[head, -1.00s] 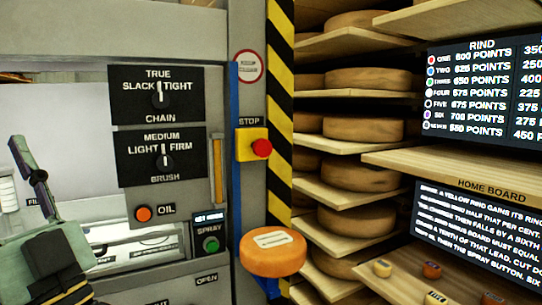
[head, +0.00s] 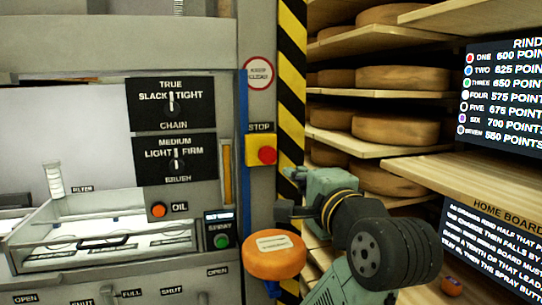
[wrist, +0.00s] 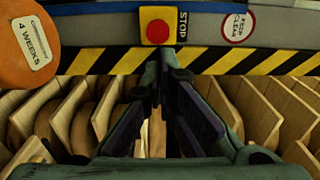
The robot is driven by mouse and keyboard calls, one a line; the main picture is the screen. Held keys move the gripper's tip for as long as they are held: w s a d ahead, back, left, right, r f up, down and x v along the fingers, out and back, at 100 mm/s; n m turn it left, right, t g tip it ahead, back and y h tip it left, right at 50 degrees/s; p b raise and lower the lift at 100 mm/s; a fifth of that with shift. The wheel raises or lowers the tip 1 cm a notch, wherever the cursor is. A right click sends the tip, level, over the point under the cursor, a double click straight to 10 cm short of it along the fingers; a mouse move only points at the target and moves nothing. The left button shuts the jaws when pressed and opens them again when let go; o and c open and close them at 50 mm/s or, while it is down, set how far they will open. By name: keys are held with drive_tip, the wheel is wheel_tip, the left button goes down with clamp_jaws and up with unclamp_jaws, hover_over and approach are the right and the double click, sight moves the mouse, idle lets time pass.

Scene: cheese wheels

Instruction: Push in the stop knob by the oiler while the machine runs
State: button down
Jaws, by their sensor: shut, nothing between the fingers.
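The stop knob (head: 267,155) is a round red button on a yellow box (head: 253,149) under a STOP label, on the machine's right-hand post. It also shows in the wrist view (wrist: 157,32), top centre. My gripper (head: 286,187) is to the right of and below the knob in the head view, apart from it. In the wrist view its fingertips (wrist: 165,62) are closed together and empty, just below the knob in the picture. An orange OIL button (head: 159,209) is on the panel to the left.
An orange cheese wheel (head: 273,261) marked with a label juts out below the knob. A green SPRAY button (head: 222,241) is left of it. Shelves of cheese wheels (head: 396,131) stand to the right, behind a striped post (head: 291,75). A KEEP CLEAR sign (head: 258,73) is above.

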drive_tip(key=b, duration=0.5)
approach(269, 155)
drive_tip(key=x, duration=0.5)
drive_tip(key=shift+w+r, duration=0.1)
drive_tip(key=shift+w, duration=0.3)
drive_tip(key=shift+w+a+p, duration=0.25)
drive_tip(key=shift+w+p, duration=0.05)
drive_tip(key=shift+w, duration=0.3)
